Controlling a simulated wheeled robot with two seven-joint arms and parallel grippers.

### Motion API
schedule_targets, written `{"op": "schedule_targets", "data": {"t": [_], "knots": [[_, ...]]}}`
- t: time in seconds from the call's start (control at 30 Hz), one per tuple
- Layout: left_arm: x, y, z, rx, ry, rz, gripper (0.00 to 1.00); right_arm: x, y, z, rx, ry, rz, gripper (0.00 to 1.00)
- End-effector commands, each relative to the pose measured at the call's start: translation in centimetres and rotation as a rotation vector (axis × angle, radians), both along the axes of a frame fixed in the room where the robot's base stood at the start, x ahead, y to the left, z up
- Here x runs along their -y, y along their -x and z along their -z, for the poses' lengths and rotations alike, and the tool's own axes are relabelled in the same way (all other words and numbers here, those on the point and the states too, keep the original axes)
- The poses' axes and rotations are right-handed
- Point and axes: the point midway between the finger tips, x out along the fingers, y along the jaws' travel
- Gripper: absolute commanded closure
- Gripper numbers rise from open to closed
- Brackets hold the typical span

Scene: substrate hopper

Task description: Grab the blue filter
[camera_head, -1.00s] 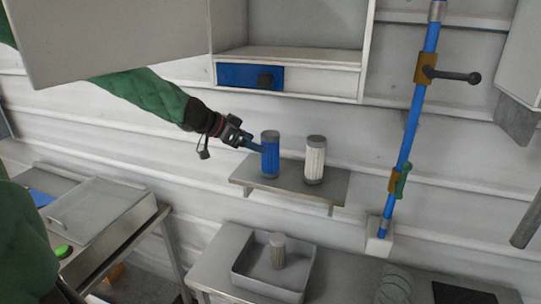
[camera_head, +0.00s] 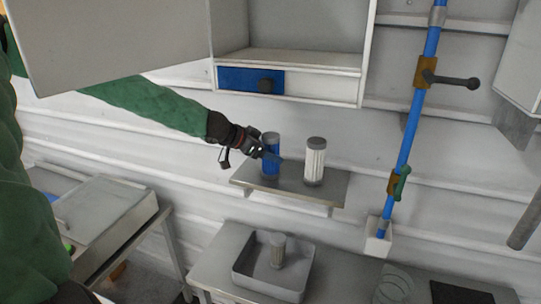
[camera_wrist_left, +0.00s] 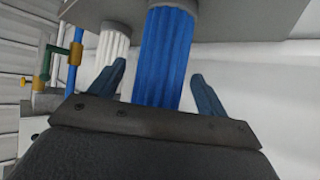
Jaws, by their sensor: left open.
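The blue filter (camera_head: 270,168), a ribbed blue cylinder with grey ends, stands upright on the left part of a small wall shelf (camera_head: 325,188). My left gripper (camera_head: 272,156) is at the filter, partly in front of it in the head view. In the left wrist view the blue filter (camera_wrist_left: 165,50) lies between the two spread blue fingers of my left gripper (camera_wrist_left: 158,75), with gaps visible on both sides. The gripper is open. The right gripper is not in view.
A white filter (camera_head: 315,160) stands on the same shelf, just right of the blue one. Below is a grey tray (camera_head: 246,282) with a grey cylinder (camera_head: 278,250) in it. A blue pipe (camera_head: 410,135) with handles runs down the wall at right. A cabinet hangs above.

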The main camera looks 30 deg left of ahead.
Motion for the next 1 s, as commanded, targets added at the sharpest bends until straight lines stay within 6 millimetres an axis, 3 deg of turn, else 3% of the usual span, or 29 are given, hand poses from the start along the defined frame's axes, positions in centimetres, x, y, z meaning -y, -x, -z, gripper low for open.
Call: {"op": "schedule_targets", "data": {"t": [0.53, 0.57, 0.8, 1.0], "knots": [[0.43, -0.86, 0.67, 0.001, 0.000, -0.002, 0.24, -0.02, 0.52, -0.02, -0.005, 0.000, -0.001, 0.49], [0.44, -0.85, 0.67, 0.001, 0.000, -0.002, 0.26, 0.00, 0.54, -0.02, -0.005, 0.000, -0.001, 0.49], [0.44, -0.85, 0.66, 0.001, 0.001, -0.001, 0.73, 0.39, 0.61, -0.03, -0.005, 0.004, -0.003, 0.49], [0.44, -0.85, 0.63, 0.001, 0.000, -0.001, 0.76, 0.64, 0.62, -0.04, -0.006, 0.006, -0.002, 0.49]]}}
